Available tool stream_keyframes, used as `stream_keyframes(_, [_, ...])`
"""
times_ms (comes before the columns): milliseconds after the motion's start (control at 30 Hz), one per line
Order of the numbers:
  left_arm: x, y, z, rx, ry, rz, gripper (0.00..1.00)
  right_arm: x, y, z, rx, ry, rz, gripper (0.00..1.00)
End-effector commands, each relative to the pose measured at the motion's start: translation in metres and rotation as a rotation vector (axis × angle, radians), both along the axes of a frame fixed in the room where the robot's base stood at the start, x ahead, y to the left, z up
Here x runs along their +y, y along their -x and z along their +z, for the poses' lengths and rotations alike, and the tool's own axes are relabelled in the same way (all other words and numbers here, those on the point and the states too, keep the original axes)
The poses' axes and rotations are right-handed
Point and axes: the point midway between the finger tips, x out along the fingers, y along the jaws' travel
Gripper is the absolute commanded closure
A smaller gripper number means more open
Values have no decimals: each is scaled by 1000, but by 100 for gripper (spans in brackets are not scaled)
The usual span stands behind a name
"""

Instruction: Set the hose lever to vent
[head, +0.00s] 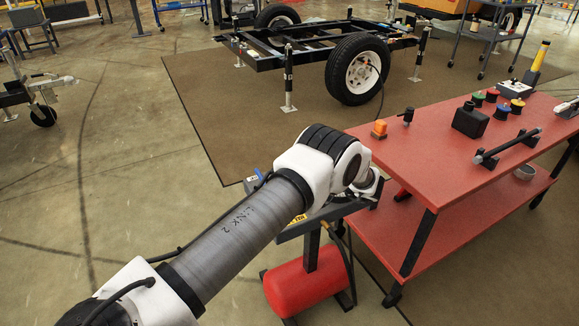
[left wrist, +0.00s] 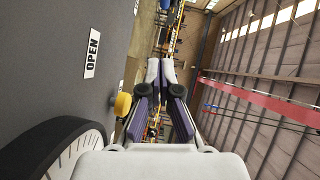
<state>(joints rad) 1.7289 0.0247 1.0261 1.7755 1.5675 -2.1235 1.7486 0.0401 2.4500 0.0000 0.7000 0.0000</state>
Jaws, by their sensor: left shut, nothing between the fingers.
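My left gripper (left wrist: 161,72) is shut and empty in the left wrist view, its fingertips together. A round gauge with a white face (left wrist: 75,150) fills the lower left corner. I cannot make out the hose lever; my arm hides much of the stand. My right gripper is not in view.
A trailer frame with a wheel (head: 358,68) is behind on a brown mat (head: 215,100). The floor at left is mostly clear.

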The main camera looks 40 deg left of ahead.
Motion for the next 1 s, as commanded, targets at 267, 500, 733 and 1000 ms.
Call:
stream_keyframes(267, [-47, -19, 6, -1, 1, -1, 100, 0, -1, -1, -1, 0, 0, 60])
stream_keyframes(500, [-55, -21, 8, 0, 0, 1, 100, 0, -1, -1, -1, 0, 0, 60])
stream_keyframes(733, [-54, -21, 8, 0, 0, 1, 100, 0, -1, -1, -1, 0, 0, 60])
stream_keyframes(1000, [-54, -21, 21, -1, 0, 1, 100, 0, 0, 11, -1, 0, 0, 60])
